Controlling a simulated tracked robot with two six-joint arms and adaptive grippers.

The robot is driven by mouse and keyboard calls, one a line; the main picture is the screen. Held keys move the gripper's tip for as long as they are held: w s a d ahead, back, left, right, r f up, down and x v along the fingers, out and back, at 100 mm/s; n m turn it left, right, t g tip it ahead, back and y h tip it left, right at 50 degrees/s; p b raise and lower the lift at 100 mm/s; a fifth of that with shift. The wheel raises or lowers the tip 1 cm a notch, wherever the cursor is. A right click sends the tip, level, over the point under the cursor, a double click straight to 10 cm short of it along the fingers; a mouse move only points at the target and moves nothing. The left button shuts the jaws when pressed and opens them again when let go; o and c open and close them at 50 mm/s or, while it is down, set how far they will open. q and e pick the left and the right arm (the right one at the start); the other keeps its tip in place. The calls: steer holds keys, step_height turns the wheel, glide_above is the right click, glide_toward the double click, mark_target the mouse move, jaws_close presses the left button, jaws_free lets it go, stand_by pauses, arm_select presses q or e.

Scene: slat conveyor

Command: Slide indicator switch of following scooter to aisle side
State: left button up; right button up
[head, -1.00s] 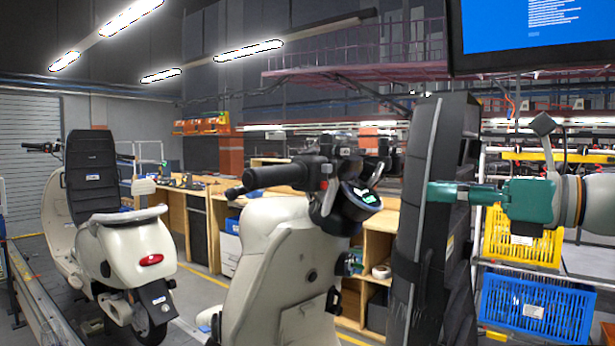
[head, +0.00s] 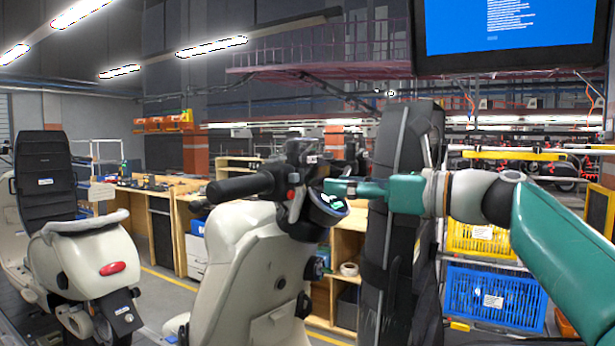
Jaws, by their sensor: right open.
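A cream scooter (head: 245,270) stands in the middle, with its handlebar toward me. Its black grip (head: 240,187) points left, and a dark switch housing (head: 291,180) with a small red button sits at the grip's inner end. The small indicator switch itself is too small to make out. A round lit display (head: 330,204) is to the right of the housing. My right gripper (head: 328,187) reaches in from the right, its green fingers open and empty, tips just above the display and right of the housing. Contact cannot be told. My left gripper is not in view.
A second cream scooter (head: 85,262) with a black seat back stands at the left. A tall dark padded column (head: 400,250) stands close behind my right gripper. Wooden benches (head: 180,205) are behind. Yellow and blue crates (head: 495,298) fill a rack at the right.

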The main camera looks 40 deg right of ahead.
mark_target(297, 182)
steer(key=p+x, duration=0.1)
steer(key=x, duration=0.6)
steer(key=shift+w+p, duration=0.1)
steer(key=shift+p, duration=0.2)
jaws_close()
